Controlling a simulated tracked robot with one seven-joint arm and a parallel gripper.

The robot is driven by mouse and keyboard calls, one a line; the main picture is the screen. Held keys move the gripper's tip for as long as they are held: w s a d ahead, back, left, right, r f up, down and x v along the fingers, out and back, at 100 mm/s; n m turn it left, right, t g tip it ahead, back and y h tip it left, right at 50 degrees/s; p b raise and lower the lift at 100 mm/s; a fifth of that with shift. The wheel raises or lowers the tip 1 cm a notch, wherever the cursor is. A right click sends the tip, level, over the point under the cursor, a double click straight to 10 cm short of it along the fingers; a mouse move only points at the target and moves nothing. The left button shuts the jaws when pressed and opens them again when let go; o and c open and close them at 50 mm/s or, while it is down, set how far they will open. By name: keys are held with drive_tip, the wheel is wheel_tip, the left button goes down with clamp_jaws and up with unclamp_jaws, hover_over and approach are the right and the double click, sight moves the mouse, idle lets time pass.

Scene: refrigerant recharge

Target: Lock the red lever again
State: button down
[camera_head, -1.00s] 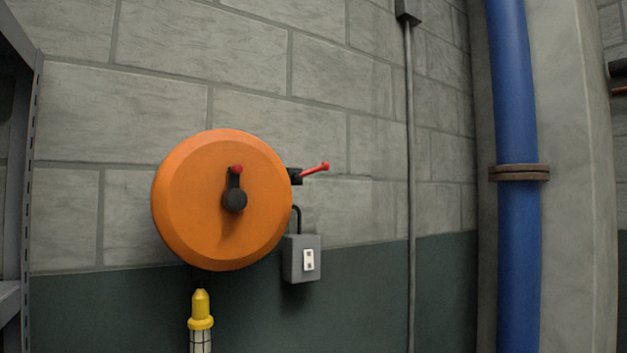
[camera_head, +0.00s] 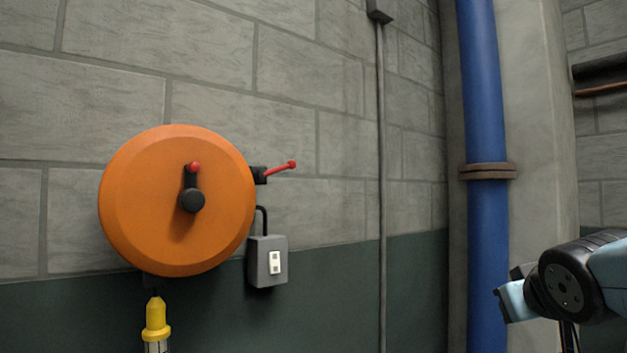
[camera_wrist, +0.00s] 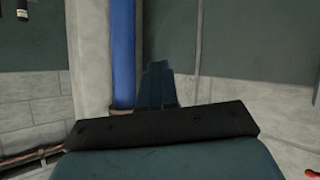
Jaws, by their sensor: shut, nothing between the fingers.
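The red lever (camera_head: 280,168) sticks out from a black fitting (camera_head: 259,175) at the right side of the orange reel (camera_head: 176,200) on the block wall. A red piece (camera_wrist: 309,175), perhaps the lever, is cut off at the lower right corner there.
A grey switch box (camera_head: 267,262) hangs below the lever. A yellow-topped lamp (camera_head: 156,318) hangs under the reel. A thin conduit (camera_head: 381,190) and a thick blue pipe (camera_head: 484,110) run vertically between lever and gripper. The wall between lever and conduit is bare.

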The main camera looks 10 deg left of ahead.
drive_tip(key=w+a+r+n+t+y, duration=0.4)
drive_tip(key=w+a+r, duration=0.3)
drive_tip(key=s+a+r+n+g+y, duration=0.1)
drive_tip(key=a+r+n+g+y, duration=0.2)
drive_tip(key=a+n+y, duration=0.3)
drive_tip(key=s+a+r+n+g+y, duration=0.2)
drive_tip(key=a+r+n+y, duration=0.4)
drive_tip(key=a+y, duration=0.5)
drive_tip(key=shift+a+n+g, duration=0.6)
drive_tip(key=shift+a+g, duration=0.3)
drive_tip(key=shift+r, duration=0.1)
approach(278, 169)
drive_tip(key=w+a+r, duration=0.3)
drive_tip(key=w+r, duration=0.1)
drive_tip(key=w, duration=0.2)
drive_tip(key=shift+s+f, duration=0.15)
